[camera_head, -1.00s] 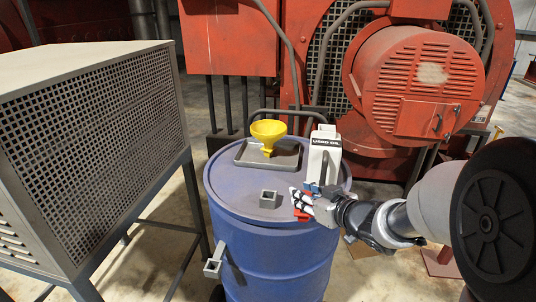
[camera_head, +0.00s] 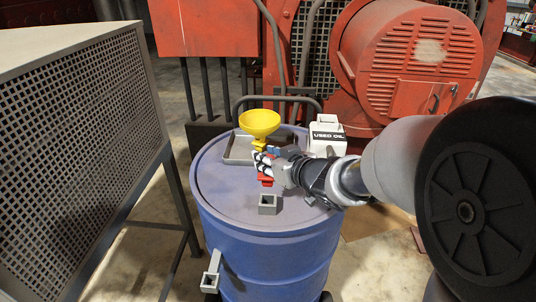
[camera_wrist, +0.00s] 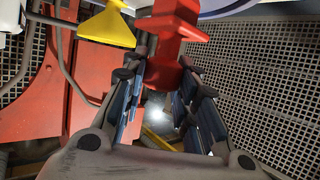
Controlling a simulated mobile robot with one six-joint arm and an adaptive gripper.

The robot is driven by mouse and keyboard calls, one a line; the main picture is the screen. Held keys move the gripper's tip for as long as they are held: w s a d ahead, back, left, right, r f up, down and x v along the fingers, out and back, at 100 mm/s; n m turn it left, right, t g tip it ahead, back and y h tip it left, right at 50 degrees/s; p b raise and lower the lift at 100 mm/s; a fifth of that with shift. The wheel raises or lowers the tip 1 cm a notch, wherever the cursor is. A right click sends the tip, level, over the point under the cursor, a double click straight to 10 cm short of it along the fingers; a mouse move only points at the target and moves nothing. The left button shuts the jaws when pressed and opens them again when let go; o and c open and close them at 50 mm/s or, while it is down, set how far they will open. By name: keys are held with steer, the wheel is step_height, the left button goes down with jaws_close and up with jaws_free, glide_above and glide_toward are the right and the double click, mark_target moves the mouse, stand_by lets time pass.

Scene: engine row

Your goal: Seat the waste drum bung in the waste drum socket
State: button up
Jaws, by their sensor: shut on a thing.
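The red bung (camera_head: 265,181) shows just below my gripper's fingers in the head view. It shows large between the fingers in the wrist view (camera_wrist: 172,40). My gripper (camera_head: 264,166) is shut on it, over the lid of the blue waste drum (camera_head: 225,187). A small grey square open-topped socket (camera_head: 268,205) stands on the lid, just below and in front of the bung in the picture. The bung appears apart from the socket. The exact height of the bung above the lid is hard to tell.
A yellow funnel (camera_head: 259,123) stands on a grey tray (camera_head: 233,152) at the back of the lid. A white used oil container (camera_head: 328,138) is behind my wrist. A grey bracket (camera_head: 212,273) sticks out from the drum's side. A mesh cabinet (camera_head: 85,130) stands left; red machinery stands behind.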

mark_target(268, 185)
steer(key=shift+f+b, duration=3.5)
steer(key=shift+f, duration=1.05)
steer(key=o, duration=1.2)
steer(key=v, duration=1.2)
